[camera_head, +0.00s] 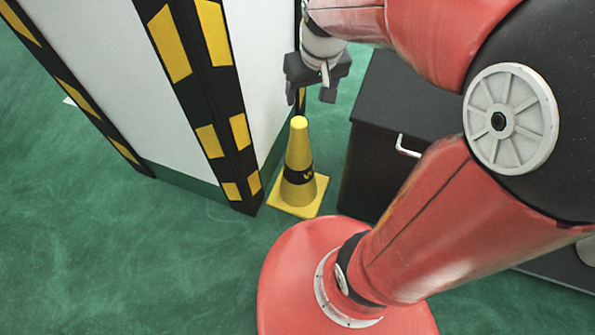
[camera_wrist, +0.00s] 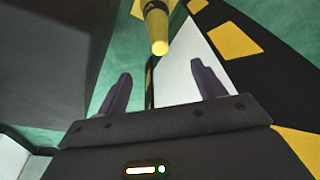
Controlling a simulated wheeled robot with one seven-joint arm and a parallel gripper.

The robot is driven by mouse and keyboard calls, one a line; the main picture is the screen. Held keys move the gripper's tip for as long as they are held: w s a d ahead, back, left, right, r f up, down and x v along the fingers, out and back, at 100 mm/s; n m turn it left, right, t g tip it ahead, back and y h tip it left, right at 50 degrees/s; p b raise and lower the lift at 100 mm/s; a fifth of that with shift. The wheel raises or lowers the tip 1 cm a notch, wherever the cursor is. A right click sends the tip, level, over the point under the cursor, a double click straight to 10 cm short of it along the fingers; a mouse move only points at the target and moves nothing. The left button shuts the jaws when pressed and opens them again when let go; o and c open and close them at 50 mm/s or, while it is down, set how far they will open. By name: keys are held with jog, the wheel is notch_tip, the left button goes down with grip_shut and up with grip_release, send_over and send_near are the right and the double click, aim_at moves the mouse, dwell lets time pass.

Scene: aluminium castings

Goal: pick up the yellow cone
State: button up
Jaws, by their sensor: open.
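The yellow cone (camera_head: 299,160) stands upright on the green floor in the head view, with a black band around it and a square yellow base. My gripper (camera_head: 312,97) is above the cone's tip, open and empty, and apart from it in the picture. In the wrist view the cone (camera_wrist: 157,28) shows at the top, its tip pointing down in the picture, and its base is cut off. The two dark fingers of my gripper (camera_wrist: 160,88) are spread apart with nothing between them.
A white pillar (camera_head: 150,110) with black and yellow striped corners stands close to the cone's left. A dark cabinet (camera_head: 375,150) with a white handle stands close to its right. The green floor (camera_head: 120,260) is clear at the front left.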

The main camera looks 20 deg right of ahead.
aim_at(299, 121)
jog(key=w+f, duration=0.2)
jog(key=f, duration=0.2)
jog(key=w+f+g, duration=0.1)
jog(key=w+f, duration=0.2)
jog(key=f, duration=0.1)
jog(key=w+f+g, duration=0.1)
jog(key=w+f, duration=0.1)
jog(key=f, duration=0.2)
jog(key=shift+w+d+f+n, duration=0.15)
jog(key=shift+w+d+n, duration=0.15)
jog(key=shift+w+n, duration=0.1)
jog(key=shift+g, duration=0.3)
jog(key=f, duration=0.8)
jog(key=shift+w+a+f, duration=0.25)
jog(key=shift+a+f, duration=0.15)
jog(key=shift+c, duration=0.2)
grip_shut()
jog(key=shift+r, duration=0.1)
